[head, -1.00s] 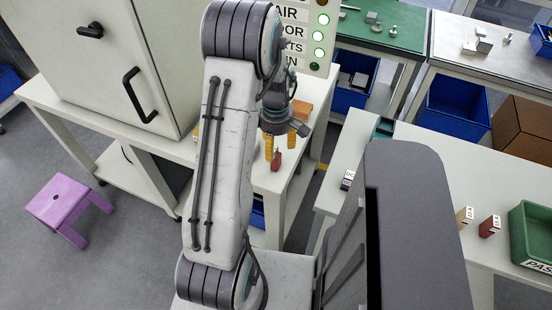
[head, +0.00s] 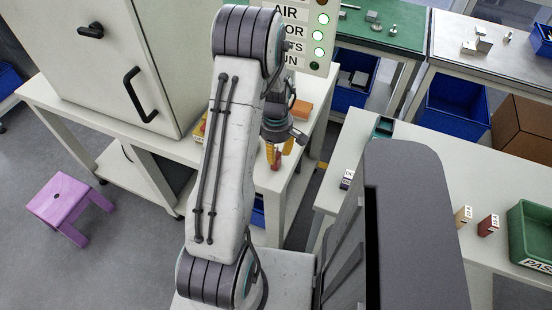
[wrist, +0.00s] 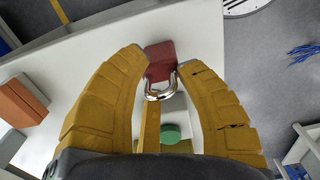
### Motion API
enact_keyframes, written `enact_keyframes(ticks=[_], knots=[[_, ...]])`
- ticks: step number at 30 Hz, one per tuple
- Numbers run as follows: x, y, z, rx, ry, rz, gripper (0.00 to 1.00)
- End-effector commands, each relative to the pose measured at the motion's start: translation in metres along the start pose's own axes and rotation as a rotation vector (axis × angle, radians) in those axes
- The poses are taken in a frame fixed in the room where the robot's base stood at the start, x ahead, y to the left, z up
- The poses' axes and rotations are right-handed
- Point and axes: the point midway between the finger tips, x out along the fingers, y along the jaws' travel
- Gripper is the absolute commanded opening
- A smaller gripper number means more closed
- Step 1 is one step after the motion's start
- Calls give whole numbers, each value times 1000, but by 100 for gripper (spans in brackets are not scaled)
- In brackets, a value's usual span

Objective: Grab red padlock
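The red padlock (wrist: 160,58) with its silver shackle (wrist: 161,90) shows in the wrist view, between the two yellow fingers of my gripper (wrist: 164,62). The fingers are apart, with the padlock body near their tips and the shackle toward the palm. Whether the left finger touches the body I cannot tell. In the head view, the padlock (head: 277,160) is a small red shape at the front of the white table, partly hidden by my gripper (head: 278,151) just above it.
A white table (head: 272,183) carries a large cabinet (head: 110,60), an orange block (head: 302,108) and a sign panel with green lights (head: 322,36). In the wrist view, a green round thing (wrist: 170,134) lies by the shackle. A purple stool (head: 62,200) stands at left.

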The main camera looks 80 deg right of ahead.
Motion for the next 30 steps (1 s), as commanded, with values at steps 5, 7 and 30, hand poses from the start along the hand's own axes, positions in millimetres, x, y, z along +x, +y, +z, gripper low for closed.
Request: enact_keyframes(ticks=[5,7,30], knots=[[0,0,0,0,0,0,15],[0,0,0,0,0,0,8],[-4,1,0,0,0,3,0]])
